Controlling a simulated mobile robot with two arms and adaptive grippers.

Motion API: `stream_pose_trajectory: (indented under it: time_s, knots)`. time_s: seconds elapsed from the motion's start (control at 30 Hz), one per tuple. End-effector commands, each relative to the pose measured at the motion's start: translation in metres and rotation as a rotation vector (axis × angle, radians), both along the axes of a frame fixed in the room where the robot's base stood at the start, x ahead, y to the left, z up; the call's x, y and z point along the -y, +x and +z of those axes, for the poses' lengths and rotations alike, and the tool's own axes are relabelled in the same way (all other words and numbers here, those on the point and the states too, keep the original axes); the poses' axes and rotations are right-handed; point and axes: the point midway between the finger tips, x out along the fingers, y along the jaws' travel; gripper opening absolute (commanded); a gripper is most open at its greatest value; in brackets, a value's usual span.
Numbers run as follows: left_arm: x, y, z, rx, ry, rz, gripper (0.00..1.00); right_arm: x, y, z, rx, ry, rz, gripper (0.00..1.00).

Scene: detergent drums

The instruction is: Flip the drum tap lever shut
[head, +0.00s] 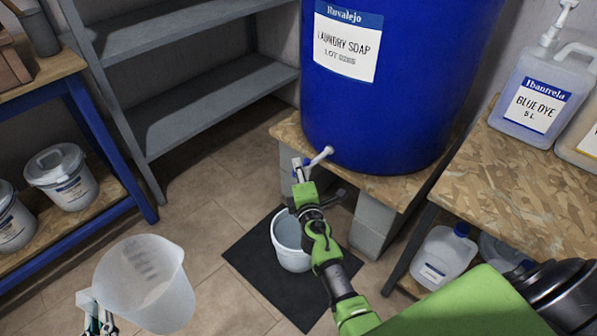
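The blue drum (392,95), labelled laundry soap, stands on a wooden board set on grey blocks. Its pale tap (322,155) sticks out low on the left side. My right gripper (301,168) is at the tap's outer end and partly covers it. The lever's position is hidden or too small to tell, and so is the gap between these fingers. My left gripper (97,326), at the bottom left edge, is at the handle of a translucent jug (150,285) and appears shut on it. A white bucket (290,250) stands on a black mat (250,262) below the tap.
A grey shelf unit (205,100) stands behind on the left. A blue-framed bench (100,140) holds white tubs (62,180). On the right, a wooden table (520,190) carries a blue dye jug (535,100), with containers (440,258) below.

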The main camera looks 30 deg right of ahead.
Motion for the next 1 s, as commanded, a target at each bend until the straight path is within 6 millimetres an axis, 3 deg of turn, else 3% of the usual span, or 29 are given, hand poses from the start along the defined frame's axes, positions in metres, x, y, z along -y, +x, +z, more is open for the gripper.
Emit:
stream_pose_trajectory:
  time_s: [0.33,0.43,1.0]
  knots:
    - [0.0,0.0,-0.0002,0.001,-0.001,0.0,0.0,0.0012,0.0038,-0.0006,-0.001,0.0,0.001,0.25]
    - [0.0,0.0,-0.0002,0.001,-0.001,0.0,0.0,0.0012,0.0036,-0.0007,-0.001,0.0,0.001,0.0]
    - [0.0,0.0,0.0046,0.001,-0.001,0.0,0.0,0.0047,-0.0002,-0.0002,-0.002,-0.005,0.079,0.0]
